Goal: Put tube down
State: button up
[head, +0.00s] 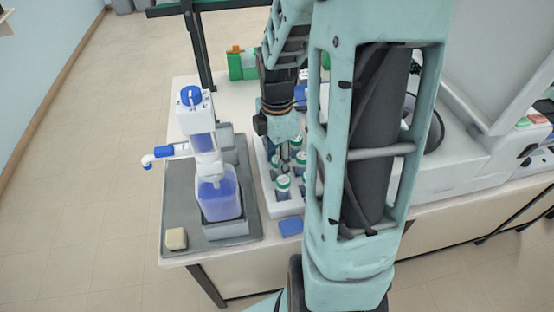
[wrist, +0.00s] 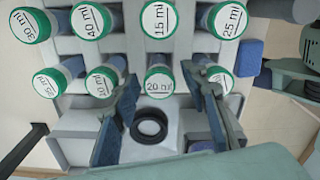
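Several tubes with green-rimmed white caps stand upright in a pale rack (head: 290,208), which also shows in the wrist view (wrist: 85,45). In the wrist view the tube labelled 20 ml (wrist: 160,83) is in the near row, between my fingertips. My gripper (wrist: 160,80) is open, with a gap between each blue-padded finger and that cap. In the head view my gripper (head: 285,155) points down over the rack, and my own arm covers the rack's right side. The 20 ml tube's body is mostly hidden under its cap.
A dark ring (wrist: 150,126) shows on the pale surface nearer than the 20 ml tube. Neighbouring tubes stand close on both sides. A pump bottle with blue liquid (head: 218,198) stands on a grey mat (head: 180,215) left of the rack. A blue block (head: 291,226) lies in front.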

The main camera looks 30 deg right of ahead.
jog(key=shift+r, duration=0.1)
notch_tip(320, 180, up, 13)
jog(key=p, duration=0.1)
dwell(0.4)
jog(key=shift+f, duration=0.2)
